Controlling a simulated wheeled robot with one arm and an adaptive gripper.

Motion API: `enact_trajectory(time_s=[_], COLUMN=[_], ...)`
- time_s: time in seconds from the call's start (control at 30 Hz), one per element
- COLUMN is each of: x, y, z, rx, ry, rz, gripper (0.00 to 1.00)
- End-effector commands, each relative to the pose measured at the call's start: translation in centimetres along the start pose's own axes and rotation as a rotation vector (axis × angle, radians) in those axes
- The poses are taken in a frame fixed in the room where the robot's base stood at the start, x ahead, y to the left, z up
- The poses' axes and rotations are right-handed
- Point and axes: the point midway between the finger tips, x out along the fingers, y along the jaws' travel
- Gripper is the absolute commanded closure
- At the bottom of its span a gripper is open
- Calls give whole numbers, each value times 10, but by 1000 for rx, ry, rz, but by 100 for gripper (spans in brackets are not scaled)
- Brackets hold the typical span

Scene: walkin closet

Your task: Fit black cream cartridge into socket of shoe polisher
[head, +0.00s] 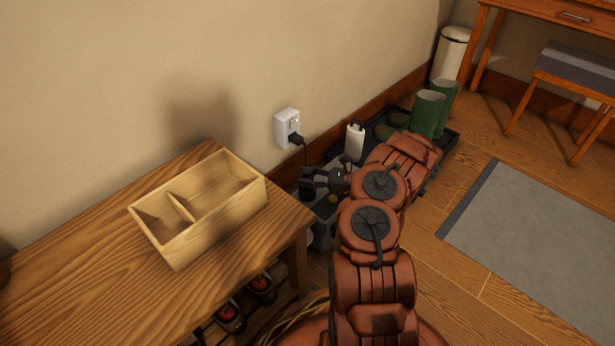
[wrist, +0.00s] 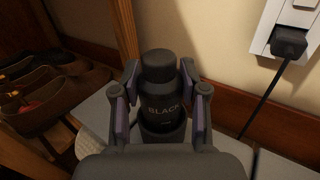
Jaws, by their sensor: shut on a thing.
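The black cream cartridge (wrist: 160,68) is dark, with a rounded cap and a "BLACK" label. It stands upright between the fingers of my gripper (wrist: 160,100) in the wrist view, and both purple pads press on its sides. In the head view my gripper (head: 324,181) is over the polisher.
A wooden bench (head: 110,250) with a divided wooden box (head: 232,207) stands at the left. A plug in a wall socket (head: 287,127) trails a cord behind the polisher. A white bottle (head: 354,142) and green boots (head: 427,112) stand beyond my arm. Shoes (wrist: 40,100) sit under the bench.

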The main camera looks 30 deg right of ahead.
Motion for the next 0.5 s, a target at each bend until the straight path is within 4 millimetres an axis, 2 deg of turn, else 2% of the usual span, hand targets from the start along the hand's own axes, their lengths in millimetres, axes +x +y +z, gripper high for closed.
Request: enact_trajectory(time_s=[0.03,0.3,0.5], x=[0,0,0], y=[0,0,0], z=[0,0,0], rx=[0,0,0], ry=[-1,0,0], rz=[0,0,-1], gripper=[56,28,28])
